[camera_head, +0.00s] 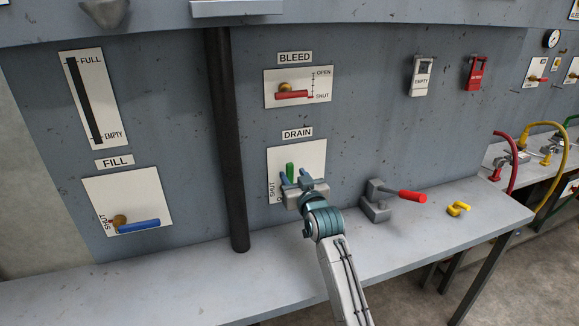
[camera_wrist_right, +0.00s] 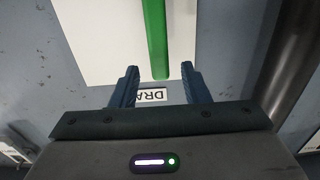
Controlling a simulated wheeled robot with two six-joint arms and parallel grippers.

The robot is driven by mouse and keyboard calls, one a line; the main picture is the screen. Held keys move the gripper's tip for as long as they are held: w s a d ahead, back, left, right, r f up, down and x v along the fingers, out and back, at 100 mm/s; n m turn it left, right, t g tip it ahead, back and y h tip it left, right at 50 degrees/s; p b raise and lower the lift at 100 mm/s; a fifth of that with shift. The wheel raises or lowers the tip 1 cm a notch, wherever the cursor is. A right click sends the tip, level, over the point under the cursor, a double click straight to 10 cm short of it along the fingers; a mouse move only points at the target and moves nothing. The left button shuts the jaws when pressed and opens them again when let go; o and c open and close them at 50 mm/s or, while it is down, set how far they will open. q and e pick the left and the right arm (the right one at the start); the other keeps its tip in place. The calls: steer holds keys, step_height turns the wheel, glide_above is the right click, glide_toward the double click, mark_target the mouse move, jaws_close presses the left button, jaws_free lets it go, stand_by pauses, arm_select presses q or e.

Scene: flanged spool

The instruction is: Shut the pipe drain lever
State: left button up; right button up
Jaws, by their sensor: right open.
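The drain lever (camera_head: 289,171) is a green handle on a white plate (camera_head: 313,158) under the DRAIN label (camera_head: 297,133). It stands upright in the head view. The word SHUT runs up the plate's left edge; the lettering at the plate's bottom is partly hidden by my gripper. My right gripper (camera_head: 294,176) is in front of the plate, open, with its fingers towards the lever. In the right wrist view the green lever (camera_wrist_right: 156,35) ends between the two open fingertips (camera_wrist_right: 160,69), with a gap on each side. I cannot tell the depth between them. My left gripper is not in view.
A dark vertical pipe (camera_head: 228,150) stands left of the drain plate. The red BLEED lever (camera_head: 291,95) is above, the blue FILL lever (camera_head: 138,225) at left. A red-handled clamp (camera_head: 378,205) and a yellow item (camera_head: 458,208) are on the grey bench (camera_head: 420,240) at right.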

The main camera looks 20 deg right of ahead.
mark_target(291, 171)
steer(key=shift+w+p, duration=0.45)
steer(key=shift+w, duration=1.65)
jaws_close()
